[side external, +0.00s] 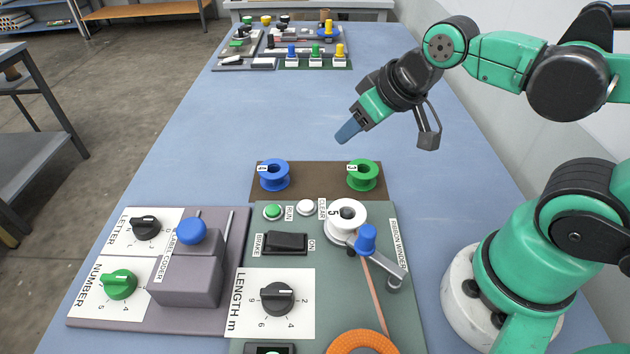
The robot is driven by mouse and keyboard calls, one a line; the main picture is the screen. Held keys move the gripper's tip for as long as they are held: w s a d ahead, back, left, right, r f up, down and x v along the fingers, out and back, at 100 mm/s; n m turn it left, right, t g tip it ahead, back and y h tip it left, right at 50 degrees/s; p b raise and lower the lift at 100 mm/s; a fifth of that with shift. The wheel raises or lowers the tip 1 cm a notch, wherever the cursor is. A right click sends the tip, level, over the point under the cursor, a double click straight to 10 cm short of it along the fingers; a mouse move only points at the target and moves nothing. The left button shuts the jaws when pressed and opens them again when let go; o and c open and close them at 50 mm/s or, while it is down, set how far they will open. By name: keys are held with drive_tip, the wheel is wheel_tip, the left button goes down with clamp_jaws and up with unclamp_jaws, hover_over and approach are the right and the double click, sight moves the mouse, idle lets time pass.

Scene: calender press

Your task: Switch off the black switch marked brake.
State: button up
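The black rocker switch (286,243) lies on the grey-green ribbon winder panel (390,300), with a BRAKE label at its left and an ON label at its right. Which side of the rocker is pressed is hard to tell. My gripper (346,132) hangs in the air beyond the panel, above the blue table, pointing down and to the left. It is well apart from the switch and touches nothing. Its blue-grey fingers overlap in this view, so their gap is hidden. Nothing shows in its grip.
Beside the switch are green RUN (273,212) and white CLEAR (306,207) buttons, a white spool (346,213) with a blue-knobbed crank (367,238), and a black length dial (278,298). Blue (274,175) and green (362,175) spools stand behind. A grey coder box (187,280) stands left.

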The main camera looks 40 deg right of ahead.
drive_tip(key=o, duration=0.3)
drive_tip(key=a+n+g, duration=0.1)
drive_tip(key=a+f+n+g, duration=0.1)
drive_tip(key=a, duration=0.1)
drive_tip(key=a+n, duration=0.2)
drive_tip(key=shift+w+a+f+g+y, duration=0.25)
drive_tip(key=shift+w+f+g+y, duration=0.05)
drive_tip(key=shift+w+f+g, duration=0.1)
drive_tip(key=n+g, duration=0.4)
drive_tip(key=n, duration=0.1)
hover_over(297, 240)
drive_tip(key=shift+h, duration=0.4)
wheel_tip(297, 240, down, 4)
drive_tip(key=shift+f, duration=0.1)
drive_tip(key=shift+a+f, duration=0.1)
drive_tip(key=shift+f, duration=2.75)
